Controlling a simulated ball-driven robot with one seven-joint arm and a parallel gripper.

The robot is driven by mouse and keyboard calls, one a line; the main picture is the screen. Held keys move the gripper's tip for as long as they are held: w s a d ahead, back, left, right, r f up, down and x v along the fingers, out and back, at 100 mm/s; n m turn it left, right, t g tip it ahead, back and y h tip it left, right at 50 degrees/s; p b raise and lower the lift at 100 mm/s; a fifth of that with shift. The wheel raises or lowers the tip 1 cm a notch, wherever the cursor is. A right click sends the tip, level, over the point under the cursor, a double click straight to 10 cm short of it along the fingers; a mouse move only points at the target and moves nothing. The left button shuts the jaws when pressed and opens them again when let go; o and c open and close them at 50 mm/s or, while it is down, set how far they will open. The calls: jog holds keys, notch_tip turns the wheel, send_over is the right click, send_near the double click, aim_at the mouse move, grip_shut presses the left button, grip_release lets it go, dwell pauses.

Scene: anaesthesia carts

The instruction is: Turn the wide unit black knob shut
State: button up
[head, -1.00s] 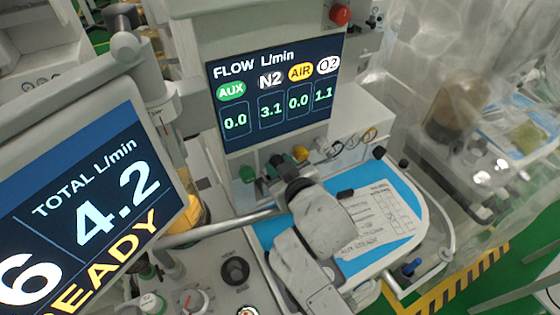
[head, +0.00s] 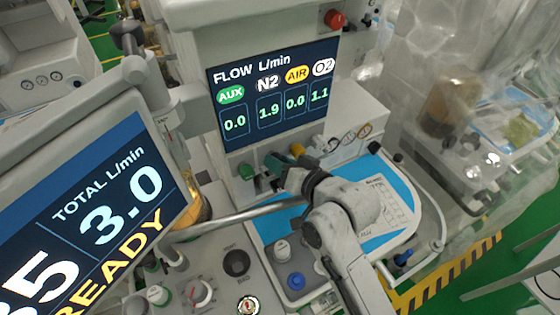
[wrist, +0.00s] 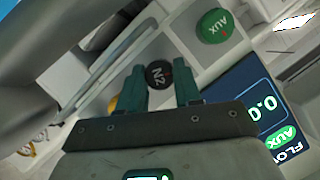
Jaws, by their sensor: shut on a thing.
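The black N2 knob (wrist: 158,75) sits on the front of the wide unit, below its flow screen (head: 272,92). In the wrist view it lies between the two teal fingers of my gripper (wrist: 159,86), which is shut on it. In the head view my gripper (head: 274,168) reaches the knob row from the right and hides most of the black knob. The flow screen reads N2 1.9, AUX 0.0, AIR 0.0 and O2 1.1. The other screen (head: 95,215) at left reads a total of 3.0.
The yellow AIR knob (head: 298,150) is close on the right. A metal bar (head: 225,222) and a blue worktop (head: 400,190) lie below my arm.

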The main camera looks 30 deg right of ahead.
dwell(0.5)
jog(key=o, duration=1)
jog(key=shift+o, duration=0.2)
